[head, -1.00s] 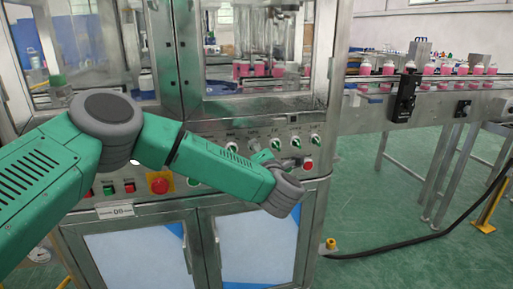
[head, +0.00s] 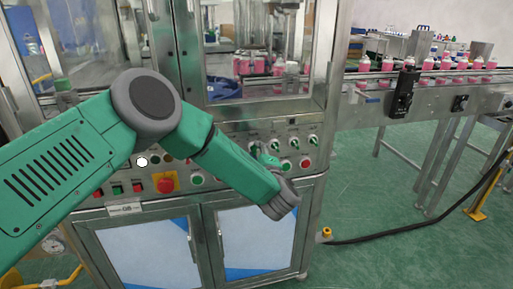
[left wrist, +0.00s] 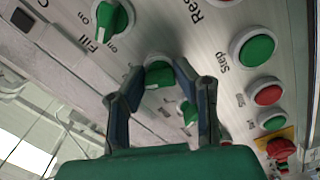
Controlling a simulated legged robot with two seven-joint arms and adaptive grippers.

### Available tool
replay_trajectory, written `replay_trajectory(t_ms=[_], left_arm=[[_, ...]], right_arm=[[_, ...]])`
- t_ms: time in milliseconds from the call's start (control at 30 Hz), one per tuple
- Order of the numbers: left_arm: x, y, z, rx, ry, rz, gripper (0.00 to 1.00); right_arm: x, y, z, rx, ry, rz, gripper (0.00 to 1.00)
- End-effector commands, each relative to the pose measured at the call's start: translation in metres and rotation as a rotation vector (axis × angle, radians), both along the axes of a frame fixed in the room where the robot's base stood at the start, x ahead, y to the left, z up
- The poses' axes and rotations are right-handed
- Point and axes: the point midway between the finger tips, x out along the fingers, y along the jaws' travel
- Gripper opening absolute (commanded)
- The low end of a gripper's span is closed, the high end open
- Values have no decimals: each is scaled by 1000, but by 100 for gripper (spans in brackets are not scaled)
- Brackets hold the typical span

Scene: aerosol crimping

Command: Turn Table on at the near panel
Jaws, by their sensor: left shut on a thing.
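The near panel (head: 225,135) is the sloped metal face of the machine, with a row of green selector knobs and coloured buttons. In the left wrist view, my left gripper (left wrist: 161,82) is shut on a green knob (left wrist: 158,70), one finger on each side. This knob's label is hidden by the fingers, so I cannot read whether it is the Table one. In the head view my left gripper (head: 264,154) is at the panel, partly hidden behind its wrist. My right gripper is not in view.
A green knob labelled Fill (left wrist: 113,17) and another green knob (left wrist: 187,111) are close to the fingers. A green Step button (left wrist: 257,49), a red button (left wrist: 268,95) and a red emergency button (head: 165,182) are nearby. A conveyor (head: 425,85) with pink bottles stands right.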

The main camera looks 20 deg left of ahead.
Motion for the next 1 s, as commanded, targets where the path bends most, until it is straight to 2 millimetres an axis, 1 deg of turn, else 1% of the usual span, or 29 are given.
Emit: replay_trajectory(t_ms=[33, 300, 767, 800, 833, 867, 1000], left_arm=[[-2, -3, -5, 16, 25, -6, 0], [-2, -3, -7, 79, 65, -6, 0], [-3, -3, -8, 89, 75, -7, 0], [-3, -3, -9, 89, 75, -7, 32], [-3, -3, -8, 89, 73, -8, 42], [-3, -3, -8, 89, 73, -7, 45], [-2, -2, -5, 89, 67, -5, 45]], right_arm=[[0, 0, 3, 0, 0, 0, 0], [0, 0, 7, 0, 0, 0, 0], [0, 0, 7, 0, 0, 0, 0], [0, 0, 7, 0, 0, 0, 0], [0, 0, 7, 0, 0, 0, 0], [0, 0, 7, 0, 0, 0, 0], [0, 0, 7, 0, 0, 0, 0]])
